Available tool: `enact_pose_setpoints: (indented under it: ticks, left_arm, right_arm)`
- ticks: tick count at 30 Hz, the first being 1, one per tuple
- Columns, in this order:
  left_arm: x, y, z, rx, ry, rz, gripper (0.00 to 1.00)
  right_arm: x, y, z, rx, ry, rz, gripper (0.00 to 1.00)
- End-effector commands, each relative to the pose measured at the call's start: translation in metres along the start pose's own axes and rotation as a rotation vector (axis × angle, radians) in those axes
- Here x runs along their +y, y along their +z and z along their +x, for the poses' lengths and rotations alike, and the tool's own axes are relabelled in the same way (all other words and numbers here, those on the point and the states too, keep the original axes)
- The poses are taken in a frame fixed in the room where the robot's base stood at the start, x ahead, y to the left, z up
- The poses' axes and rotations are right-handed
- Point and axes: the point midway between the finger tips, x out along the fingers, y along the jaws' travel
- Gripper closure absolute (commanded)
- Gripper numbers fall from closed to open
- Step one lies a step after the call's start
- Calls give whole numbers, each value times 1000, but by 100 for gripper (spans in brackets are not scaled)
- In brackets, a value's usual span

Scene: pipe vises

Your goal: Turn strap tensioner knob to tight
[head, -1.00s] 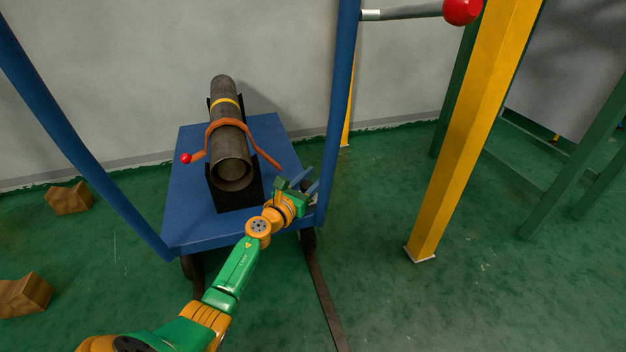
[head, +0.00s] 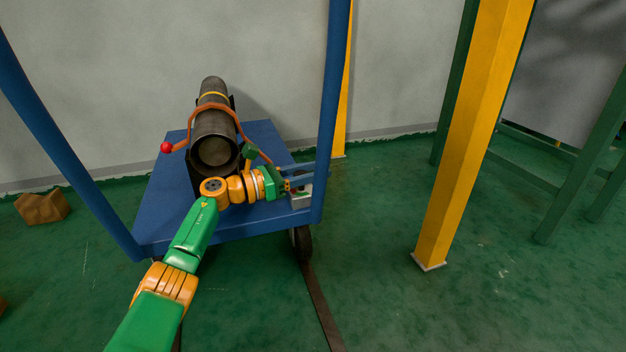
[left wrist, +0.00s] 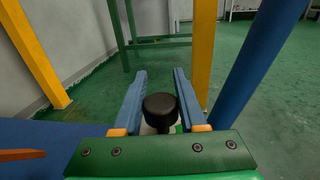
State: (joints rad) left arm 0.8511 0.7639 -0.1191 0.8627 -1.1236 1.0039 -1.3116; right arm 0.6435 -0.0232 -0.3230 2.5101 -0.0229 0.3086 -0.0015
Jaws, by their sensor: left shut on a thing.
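A black round knob (left wrist: 160,108) sits between the two blue fingers of my left gripper (left wrist: 160,74) in the left wrist view. The gripper is shut on it, near the base of the fingers. In the head view my left gripper (head: 310,176) is at the right front corner of the blue cart (head: 165,205), beside a small pale box (head: 300,201); the knob is hidden there. An orange strap (head: 232,112) arches over a dark pipe (head: 213,125) on the cart. My right gripper is not in view.
A blue cart post (head: 335,110) stands close beside my left gripper. A red ball (head: 166,147) sticks out left of the pipe. A wooden block (head: 42,207) lies at left.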

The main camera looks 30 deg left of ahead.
Motion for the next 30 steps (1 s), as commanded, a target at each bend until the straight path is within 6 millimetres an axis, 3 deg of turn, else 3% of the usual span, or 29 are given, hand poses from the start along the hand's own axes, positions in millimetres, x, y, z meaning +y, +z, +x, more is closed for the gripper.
enact_pose_setpoints:
  ticks: [15, 16, 17, 30]
  left_arm:
    - [-1, 0, 0, 2, -19, 1, 100]
    - [-1, 0, 0, 2, -19, 1, 51]
    - [-1, 0, 0, 2, -19, 1, 46]
    - [-1, 0, 0, 1, -16, 0, 46]
  right_arm:
    - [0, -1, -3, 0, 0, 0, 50]
    - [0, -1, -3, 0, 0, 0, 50]
    - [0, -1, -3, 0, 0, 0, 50]
    - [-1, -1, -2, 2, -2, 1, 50]
